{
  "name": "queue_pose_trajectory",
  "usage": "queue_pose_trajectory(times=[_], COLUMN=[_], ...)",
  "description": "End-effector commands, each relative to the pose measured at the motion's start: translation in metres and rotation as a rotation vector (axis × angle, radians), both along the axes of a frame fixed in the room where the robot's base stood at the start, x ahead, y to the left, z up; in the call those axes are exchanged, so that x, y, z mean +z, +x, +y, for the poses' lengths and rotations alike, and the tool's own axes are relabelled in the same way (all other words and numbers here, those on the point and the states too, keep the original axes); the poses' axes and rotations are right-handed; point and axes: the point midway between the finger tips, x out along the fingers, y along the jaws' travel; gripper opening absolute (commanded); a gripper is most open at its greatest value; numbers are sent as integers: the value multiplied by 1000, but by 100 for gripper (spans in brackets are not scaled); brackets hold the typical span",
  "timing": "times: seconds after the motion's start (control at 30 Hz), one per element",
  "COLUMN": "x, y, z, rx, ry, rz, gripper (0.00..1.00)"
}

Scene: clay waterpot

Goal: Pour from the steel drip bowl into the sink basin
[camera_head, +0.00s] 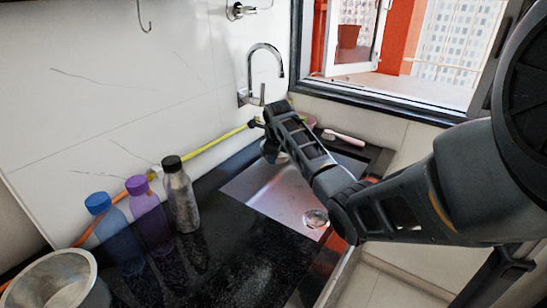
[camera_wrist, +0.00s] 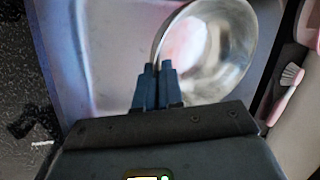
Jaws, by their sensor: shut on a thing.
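The steel drip bowl (camera_wrist: 228,60) is a shiny round bowl held at its rim in the wrist view. My gripper (camera_wrist: 158,72) is shut on the near left part of that rim. I see into the bowl; pale pink tones show inside, and I cannot tell liquid from reflection. The sink basin (camera_wrist: 90,60) lies below and to the left of the bowl. In the head view, the bowl (camera_head: 271,153) is mostly hidden behind my gripper (camera_head: 268,135), over the far end of the sink basin (camera_head: 260,190). A drain shows at the basin's near end. I cannot tell the bowl's exact tilt.
A curved tap (camera_head: 266,62) stands on the wall behind the basin. A brush (camera_head: 343,137) lies at the far right. Blue (camera_head: 115,235), purple (camera_head: 148,212) and clear (camera_head: 180,195) bottles stand left on the black counter, beside a metal pot (camera_head: 60,280).

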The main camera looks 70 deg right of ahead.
Motion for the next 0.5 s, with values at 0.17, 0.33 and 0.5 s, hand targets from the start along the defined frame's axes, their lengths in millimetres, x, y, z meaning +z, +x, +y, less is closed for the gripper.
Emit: queue_pose_trajectory(times=[0.17, 0.33, 0.5], x=[21, 33, 44], y=[1, 1, 1], z=[0, -1, 0], rx=[2, 1, 1], ry=[-13, -27, -35], rz=[52, 107, 153], gripper=[0, 0, 0])
